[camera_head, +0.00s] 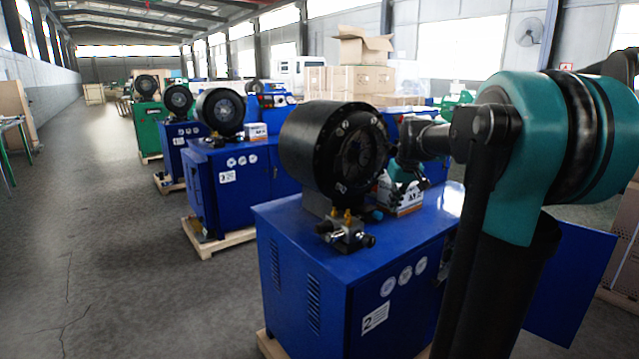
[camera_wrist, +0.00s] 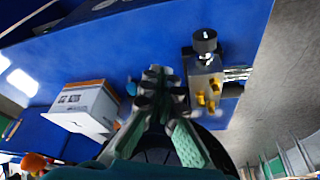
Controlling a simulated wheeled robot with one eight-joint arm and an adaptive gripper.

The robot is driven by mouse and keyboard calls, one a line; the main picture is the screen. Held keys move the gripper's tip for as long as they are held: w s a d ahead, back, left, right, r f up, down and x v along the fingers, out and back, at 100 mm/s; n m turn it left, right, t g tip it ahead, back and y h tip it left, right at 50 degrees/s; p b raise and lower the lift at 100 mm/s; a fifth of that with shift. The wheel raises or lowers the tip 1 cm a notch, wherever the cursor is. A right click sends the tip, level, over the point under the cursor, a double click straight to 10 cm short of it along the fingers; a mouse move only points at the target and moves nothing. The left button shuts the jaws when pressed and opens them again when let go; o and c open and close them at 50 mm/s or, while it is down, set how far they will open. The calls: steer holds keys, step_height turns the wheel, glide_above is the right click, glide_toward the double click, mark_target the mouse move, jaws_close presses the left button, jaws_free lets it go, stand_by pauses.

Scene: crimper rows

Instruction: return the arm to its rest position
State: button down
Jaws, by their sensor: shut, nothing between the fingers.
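My gripper (camera_wrist: 160,82) shows in the wrist view with its teal fingers brought together at the tips, shut and empty. Below the tips is the blue top of a crimper cabinet (camera_wrist: 130,50). In the head view my arm comes in from the right, and its far end is partly hidden behind the black round crimper head (camera_head: 334,150) of the nearest machine. A small white and orange box (camera_head: 405,198) stands on that cabinet beside the arm's end; it also shows left of the fingers in the wrist view (camera_wrist: 85,107).
A valve block with brass fittings (camera_head: 346,232) sits on the cabinet's front; it is right of the fingers in the wrist view (camera_wrist: 205,80). More blue crimpers (camera_head: 240,180) stand in a row behind. Cardboard boxes (camera_head: 360,78) are stacked farther back.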

steer(key=s+a+f+m, duration=0.1)
steer(key=s+a+f, duration=0.1)
steer(key=s+f, duration=1)
steer(key=s+a+f+m, duration=0.1)
steer(key=s+f, duration=1.1)
steer(key=s, duration=0.4)
steer(key=shift+a+h, duration=0.4)
